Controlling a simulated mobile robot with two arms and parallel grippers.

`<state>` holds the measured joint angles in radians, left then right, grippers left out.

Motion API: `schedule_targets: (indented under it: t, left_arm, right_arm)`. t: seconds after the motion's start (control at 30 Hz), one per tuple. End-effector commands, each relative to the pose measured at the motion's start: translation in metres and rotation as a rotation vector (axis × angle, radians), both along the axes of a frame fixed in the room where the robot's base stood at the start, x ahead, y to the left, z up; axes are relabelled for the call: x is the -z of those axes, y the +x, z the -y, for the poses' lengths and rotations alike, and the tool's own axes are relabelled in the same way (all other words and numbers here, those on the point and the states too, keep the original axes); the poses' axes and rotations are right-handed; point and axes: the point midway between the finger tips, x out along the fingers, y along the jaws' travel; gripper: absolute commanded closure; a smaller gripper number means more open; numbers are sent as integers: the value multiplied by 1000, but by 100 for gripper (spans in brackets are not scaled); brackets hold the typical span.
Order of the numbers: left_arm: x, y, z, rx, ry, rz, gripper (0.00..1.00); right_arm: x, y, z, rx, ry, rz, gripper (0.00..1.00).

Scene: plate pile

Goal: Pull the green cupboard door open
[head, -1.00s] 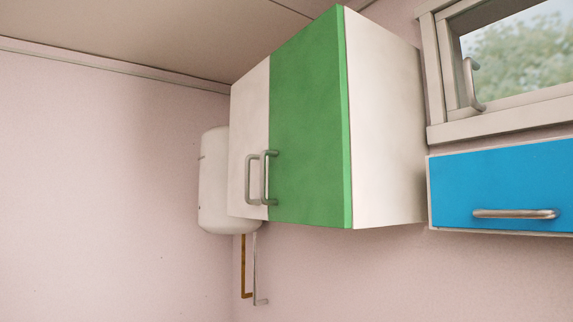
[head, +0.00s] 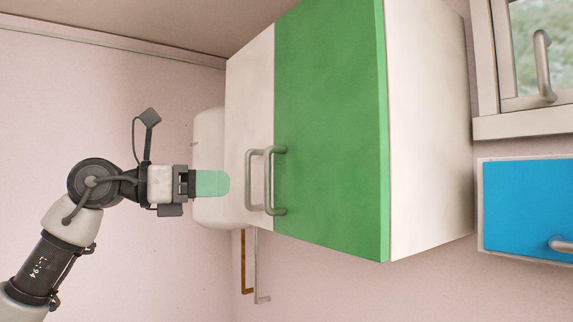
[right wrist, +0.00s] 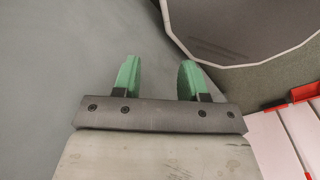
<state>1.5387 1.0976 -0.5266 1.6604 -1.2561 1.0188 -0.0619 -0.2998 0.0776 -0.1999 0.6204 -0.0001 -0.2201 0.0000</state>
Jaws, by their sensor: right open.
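The green cupboard door (head: 330,130) is shut on the wall cupboard in the head view. Its grey bar handle (head: 269,182) is upright at the door's left edge, close beside the handle of the white door (head: 250,100). My left gripper (head: 213,184) is to the left of both handles, at about their height, pointing right and apart from them. Its fingers are seen side-on, so I cannot tell whether they are open. My right gripper (right wrist: 158,80) shows in the right wrist view, with its green fingers apart and nothing between them.
A white water heater (head: 207,150) hangs behind the left arm, with pipes below. A blue cupboard door (head: 527,205) and a window (head: 540,60) are at the right. In the right wrist view, a large grey polygonal object (right wrist: 240,30) is near the fingers.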

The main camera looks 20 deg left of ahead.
Motion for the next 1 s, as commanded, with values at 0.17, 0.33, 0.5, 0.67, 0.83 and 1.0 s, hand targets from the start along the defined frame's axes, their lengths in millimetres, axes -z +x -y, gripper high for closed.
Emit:
schedule_targets:
  t: [0.17, 0.33, 0.5, 0.67, 0.83, 1.0]
  left_arm:
    - [-19, -9, -20, -62, 34, 26, 62]
    - [-21, 5, -8, -60, 36, 26, 62]
    - [-22, 29, 15, -58, 34, 25, 62]
    - [-22, 50, 34, -58, 33, 26, 62]
    - [-20, 65, 47, -59, 33, 28, 62]
    - [-18, 70, 51, -60, 32, 28, 62]
  right_arm:
    - [-4, 0, 0, -1, 0, 0, 57]
    - [-13, 0, 1, -1, -2, -1, 57]
    - [-28, -1, 4, -2, -4, -1, 57]
    - [-40, -1, 4, -2, -5, -1, 57]
    - [-48, -1, 4, -2, -5, -1, 57]
    - [-49, -1, 4, -2, -4, -1, 57]
